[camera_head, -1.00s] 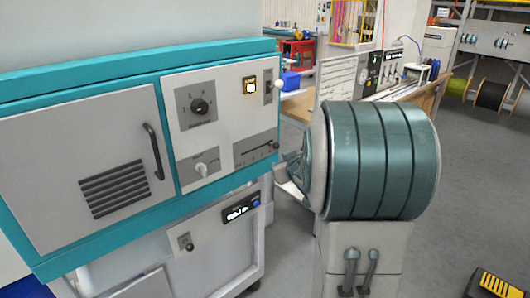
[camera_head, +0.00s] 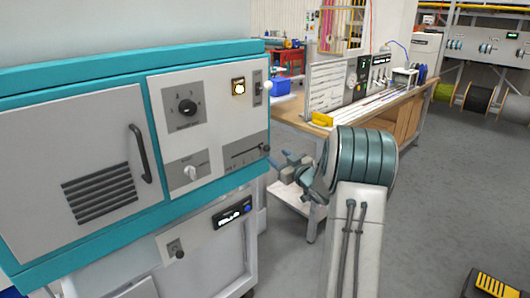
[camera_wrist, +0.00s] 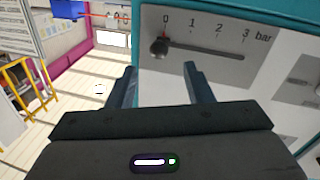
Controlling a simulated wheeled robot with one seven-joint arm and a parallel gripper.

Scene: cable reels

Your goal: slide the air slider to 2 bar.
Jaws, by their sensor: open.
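The air slider is a dark horizontal slot on a grey plate (camera_head: 236,153) at the lower right of the cabinet's white panel. Its dark round knob (camera_head: 265,148) sits at the slot's right end in the head view. In the wrist view the scale reads 0 to 3 bar, and the knob (camera_wrist: 159,47) is at the 0 end. My gripper (camera_head: 284,167) is just right of the panel in the head view, partly hidden by my arm. In the wrist view its two fingers (camera_wrist: 160,76) are apart and empty, with the knob lying beyond the gap between their tips.
A white lever knob (camera_head: 267,86) juts from the right edge.

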